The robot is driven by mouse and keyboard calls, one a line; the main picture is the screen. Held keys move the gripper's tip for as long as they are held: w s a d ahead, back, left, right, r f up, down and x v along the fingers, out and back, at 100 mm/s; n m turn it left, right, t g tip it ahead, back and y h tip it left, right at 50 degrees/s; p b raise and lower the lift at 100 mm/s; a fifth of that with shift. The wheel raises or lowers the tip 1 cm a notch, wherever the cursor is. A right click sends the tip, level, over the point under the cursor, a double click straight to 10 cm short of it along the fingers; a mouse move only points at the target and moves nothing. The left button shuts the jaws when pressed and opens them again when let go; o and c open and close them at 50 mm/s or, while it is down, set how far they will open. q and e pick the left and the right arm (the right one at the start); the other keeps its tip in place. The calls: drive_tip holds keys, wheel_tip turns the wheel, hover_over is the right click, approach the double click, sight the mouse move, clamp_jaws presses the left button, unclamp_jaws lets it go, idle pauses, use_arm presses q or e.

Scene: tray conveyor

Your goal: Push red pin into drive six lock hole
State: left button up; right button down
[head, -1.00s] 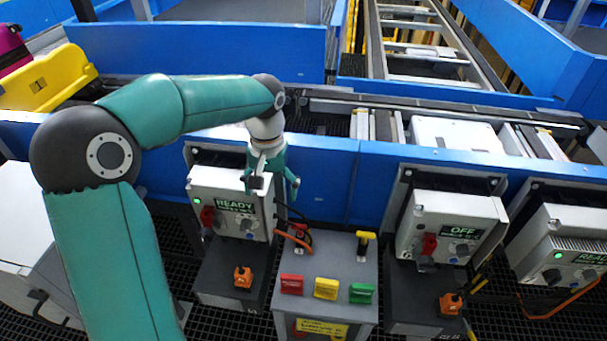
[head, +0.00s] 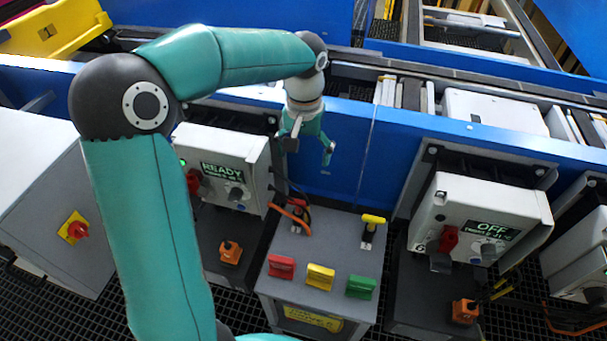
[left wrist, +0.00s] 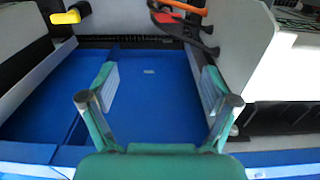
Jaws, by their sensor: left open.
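A small red handle (head: 297,206), which looks like the red pin, stands at the back of the grey pedestal (head: 340,249), partly behind cables. A red part (left wrist: 163,17) also shows at the top of the left wrist view. A yellow-handled pin (head: 372,220) stands to its right, and it shows in the left wrist view (left wrist: 66,17). My left gripper (head: 310,150) is open and empty, above and behind the pedestal, apart from both handles.
The READY box (head: 222,160) stands just left of my left gripper. Red, yellow and green buttons (head: 320,277) line the pedestal's front. Orange and black cables (head: 290,213) loop beside the red handle. A blue conveyor wall (head: 390,160) runs behind.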

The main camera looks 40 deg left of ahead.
use_arm(q)
drive_tip(key=f, duration=1.1)
drive_tip(key=s+f, duration=0.1)
drive_tip(key=f, duration=0.4)
drive_tip(key=shift+a+f, duration=0.2)
drive_tip(key=shift+a, duration=0.1)
drive_tip(key=c, duration=1.1)
drive_tip(key=shift+c, duration=0.8)
drive_tip(key=shift+r, duration=0.1)
drive_tip(key=shift+r+p, duration=0.1)
drive_tip(key=shift+p, duration=0.25)
drive_tip(key=shift+s+r+p, duration=0.1)
drive_tip(key=shift+r+p, duration=1.25)
drive_tip(key=shift+r, duration=0.8)
drive_tip(key=shift+r+p, duration=0.35)
drive_tip(key=shift+r, duration=0.2)
